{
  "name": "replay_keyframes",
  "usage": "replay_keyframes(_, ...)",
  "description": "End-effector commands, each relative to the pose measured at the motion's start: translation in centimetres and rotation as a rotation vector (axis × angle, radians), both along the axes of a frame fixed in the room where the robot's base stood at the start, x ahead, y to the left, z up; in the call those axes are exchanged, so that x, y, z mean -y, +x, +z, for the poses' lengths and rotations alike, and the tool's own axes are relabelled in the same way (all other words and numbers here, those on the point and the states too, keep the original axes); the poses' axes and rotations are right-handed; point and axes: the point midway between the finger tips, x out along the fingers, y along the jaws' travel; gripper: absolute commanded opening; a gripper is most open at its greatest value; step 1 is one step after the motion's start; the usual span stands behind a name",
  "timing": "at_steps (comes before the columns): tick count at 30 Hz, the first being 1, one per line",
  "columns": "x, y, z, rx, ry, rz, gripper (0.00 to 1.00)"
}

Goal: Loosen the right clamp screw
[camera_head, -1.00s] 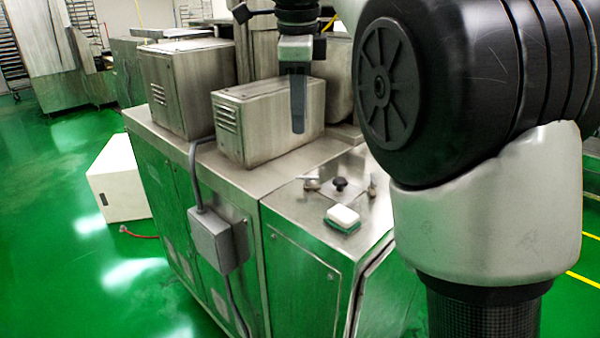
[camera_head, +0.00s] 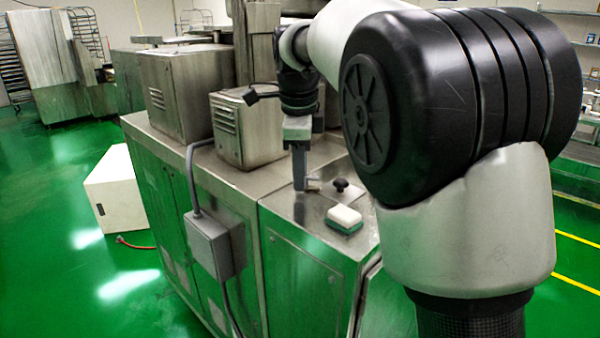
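A black knob (camera_head: 340,185) stands on the low metal top of the machine. A small silver clamp part (camera_head: 314,184) lies left of it, partly behind my gripper. The right clamp screw cannot be made out; my large black elbow covers the area right of the knob. My gripper (camera_head: 300,184) points down with its grey fingers just left of the silver part, close to the metal top. Whether it touches anything is unclear. The fingers overlap from this side, so their opening does not show.
A white and green sponge (camera_head: 344,219) lies on the machine top, in front of the knob. A vented metal box (camera_head: 247,130) stands behind and left of my gripper. A grey electrical box (camera_head: 208,244) hangs on the machine's side.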

Motion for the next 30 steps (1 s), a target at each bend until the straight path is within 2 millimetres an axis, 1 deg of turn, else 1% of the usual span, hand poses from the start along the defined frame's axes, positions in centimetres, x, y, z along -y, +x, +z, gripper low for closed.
replay_keyframes(3, 0.00, 0.00, 0.02, 0.000, 0.000, 0.000, 0.24)
replay_keyframes(4, 0.00, -0.01, 0.03, 0.000, 0.000, 0.000, 0.20)
replay_keyframes(6, 0.00, -0.01, 0.03, 0.000, 0.000, 0.000, 0.08)
replay_keyframes(8, 0.00, -0.01, 0.04, 0.000, 0.000, 0.000, 0.00)
replay_keyframes(16, 0.02, 0.02, 0.14, 0.002, 0.000, 0.007, 0.00)
replay_keyframes(20, 0.05, -0.01, 0.24, 0.002, 0.000, 0.038, 0.00)
replay_keyframes(26, 0.15, -0.14, 0.42, 0.004, 0.002, 0.143, 0.00)
replay_keyframes(30, 0.22, -0.28, 0.52, 0.005, 0.001, 0.258, 0.00)
